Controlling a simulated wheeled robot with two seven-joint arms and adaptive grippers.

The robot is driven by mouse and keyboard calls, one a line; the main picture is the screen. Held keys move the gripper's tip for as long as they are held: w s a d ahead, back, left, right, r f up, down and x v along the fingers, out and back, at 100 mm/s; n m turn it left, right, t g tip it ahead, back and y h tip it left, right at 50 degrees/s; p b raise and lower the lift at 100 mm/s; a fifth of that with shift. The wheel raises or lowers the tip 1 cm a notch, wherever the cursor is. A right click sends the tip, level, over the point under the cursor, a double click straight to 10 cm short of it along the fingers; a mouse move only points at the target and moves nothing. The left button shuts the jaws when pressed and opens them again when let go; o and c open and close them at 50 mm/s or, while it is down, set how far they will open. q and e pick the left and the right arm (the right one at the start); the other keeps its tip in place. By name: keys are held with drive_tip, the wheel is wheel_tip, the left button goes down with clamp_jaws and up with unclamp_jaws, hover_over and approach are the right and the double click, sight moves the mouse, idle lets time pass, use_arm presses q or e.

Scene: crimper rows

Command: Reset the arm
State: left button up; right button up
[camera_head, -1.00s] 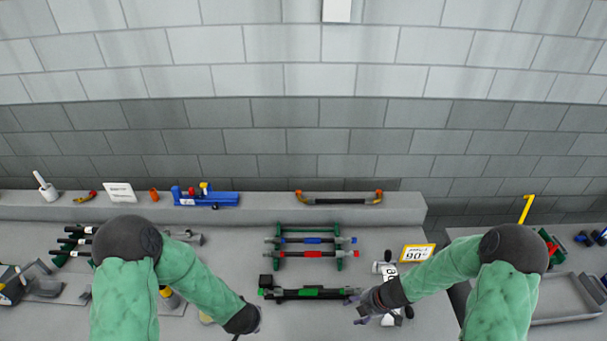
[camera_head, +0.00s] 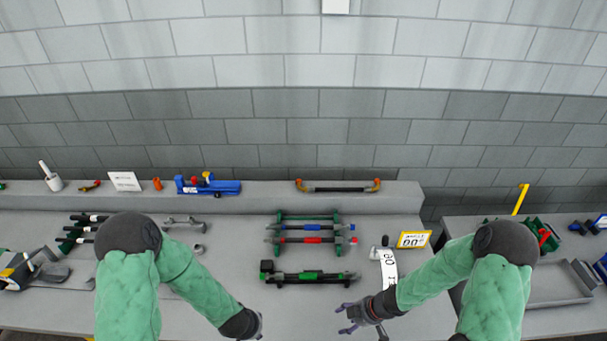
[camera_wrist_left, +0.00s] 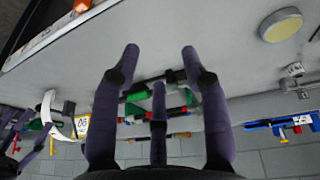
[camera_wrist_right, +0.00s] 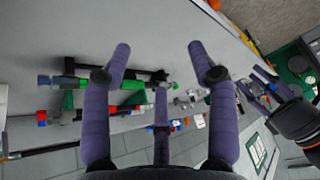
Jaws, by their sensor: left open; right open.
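My right gripper (camera_head: 352,318) is open and empty over the front of the table, right of the green-banded crimper bar. Its spread purple fingers (camera_wrist_right: 158,55) show in the right wrist view with nothing between the tips. My left arm reaches in from the left, and its gripper is mostly cut off at the lower edge of the head view. In the left wrist view the left gripper (camera_wrist_left: 160,62) is open with nothing held between its fingers.
A black and green bar (camera_head: 310,277) lies on the table, with blue and red bars on a green rack (camera_head: 309,218) behind it. A yellow-framed angle sign (camera_head: 413,239) and a white curved scale (camera_head: 389,270) stand to the right. A grey ledge (camera_head: 260,196) runs along the back.

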use_arm(q)
drive_tip(key=s+d+f+n+g+h, duration=0.1)
drive_tip(key=s+d+f+g+h, duration=0.15)
drive_tip(key=s, duration=0.45)
drive_tip(key=s+d+f+n+g+h, duration=0.1)
drive_tip(key=s+f+n, duration=0.15)
drive_tip(key=s, duration=0.45)
use_arm(e)
drive_tip(key=s+a+f+m+g+h, duration=0.1)
drive_tip(key=s+f+m, duration=0.2)
drive_tip(key=s+m, duration=0.55)
drive_tip(key=s+a+f+m+g+h, duration=0.1)
drive_tip(key=s+f+m, duration=0.1)
drive_tip(key=s+m, duration=0.65)
use_arm(q)
wheel_tip(320, 180, down, 18)
drive_tip(key=w+d+m+b, duration=0.1)
drive_tip(key=m+b, duration=0.1)
drive_tip(key=b, duration=1.7)
drive_tip(key=shift+w+d+r, duration=0.25)
drive_tip(key=shift+w+d, duration=0.1)
drive_tip(key=shift+d, duration=0.05)
use_arm(e)
wheel_tip(320, 180, down, 18)
drive_tip(key=w+a, duration=0.2)
drive_tip(key=shift+w+r+n+t, duration=0.15)
drive_tip(key=shift+w+n+t, duration=0.15)
drive_tip(key=shift+n+t, duration=0.1)
